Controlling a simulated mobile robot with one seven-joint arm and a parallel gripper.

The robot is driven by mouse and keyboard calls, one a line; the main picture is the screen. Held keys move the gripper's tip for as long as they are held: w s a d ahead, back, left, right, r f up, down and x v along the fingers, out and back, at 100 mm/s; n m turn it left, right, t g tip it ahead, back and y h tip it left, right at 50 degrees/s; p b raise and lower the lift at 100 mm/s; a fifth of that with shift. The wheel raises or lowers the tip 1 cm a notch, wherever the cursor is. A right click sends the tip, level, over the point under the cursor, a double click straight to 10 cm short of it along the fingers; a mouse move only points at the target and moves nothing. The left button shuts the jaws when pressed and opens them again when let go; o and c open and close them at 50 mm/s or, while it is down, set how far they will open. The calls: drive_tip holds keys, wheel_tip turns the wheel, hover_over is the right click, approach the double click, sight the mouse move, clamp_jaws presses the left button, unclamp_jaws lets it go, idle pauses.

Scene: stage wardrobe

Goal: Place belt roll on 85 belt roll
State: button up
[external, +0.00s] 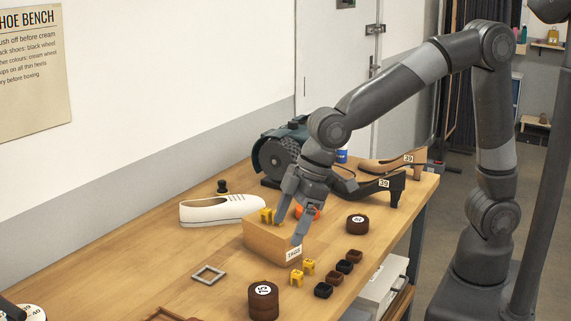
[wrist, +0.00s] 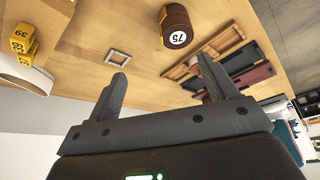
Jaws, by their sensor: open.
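A dark brown belt roll (external: 263,303) stands on the bench at the front. It also shows in the wrist view (wrist: 177,38), where its round white label reads 75. It looks tall; I cannot tell whether it is one roll or two stacked. A shorter brown roll (external: 357,227) with a white label sits farther back on the right; its number is too small to read surely. My gripper (external: 288,227) is open, with nothing between its fingers, over the wooden TAGS box and apart from both rolls. Its fingers also show in the wrist view (wrist: 163,72).
The wooden TAGS box (external: 262,243) stands below my gripper, with yellow tags (wrist: 22,37) near it. Small dark trays (external: 345,267) and more yellow tags (external: 309,267) lie between the rolls. A white shoe (external: 222,209), grey square frame (external: 209,273) and black heeled shoe (external: 379,187) stand around.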

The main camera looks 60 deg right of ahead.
drive_tip(key=s+d+r+m+t+h, duration=0.1)
drive_tip(key=d+r+m, duration=0.2)
drive_tip(key=d, duration=0.9)
drive_tip(key=d+r+m+t+h, duration=0.15)
drive_tip(key=d+r, duration=0.25)
drive_tip(key=d, duration=0.7)
drive_tip(key=s+d+m, duration=0.3)
drive_tip(key=s+d, duration=0.2)
drive_tip(key=d, duration=0.2)
drive_tip(key=s+d+f+m+h, duration=0.1)
drive_tip(key=s+d+m, duration=0.2)
drive_tip(key=s+d, duration=0.3)
drive_tip(key=shift+d, duration=1.25)
